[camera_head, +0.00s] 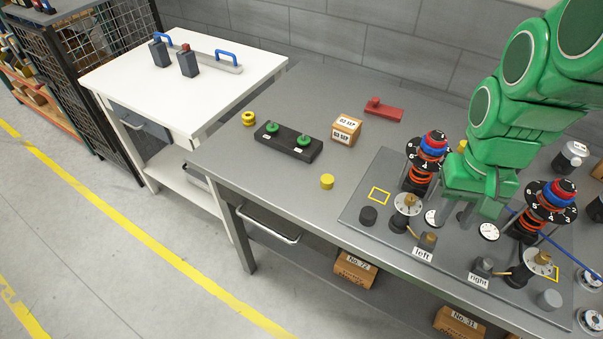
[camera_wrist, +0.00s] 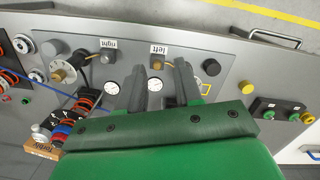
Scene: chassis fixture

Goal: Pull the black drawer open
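A dark drawer with a silver bar handle (camera_head: 268,226) sits under the front edge of the grey workbench (camera_head: 300,200), left of centre in the head view. Its front is mostly in shadow, and it looks closed. The handle also shows at the top right of the wrist view (camera_wrist: 276,38). My gripper (camera_head: 466,214) is over the panel of dials at the bench's right, well away from the handle. In the wrist view my gripper (camera_wrist: 160,80) has its two fingers apart, with a dial visible between them and nothing held.
The panel (camera_head: 360,222) carries dials, knobs and dark towers with coloured rings close around my gripper. A black block with green buttons (camera_head: 288,147), a yellow cylinder (camera_head: 327,181) and a small box (camera_head: 346,129) stand on the bench. Floor in front is clear.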

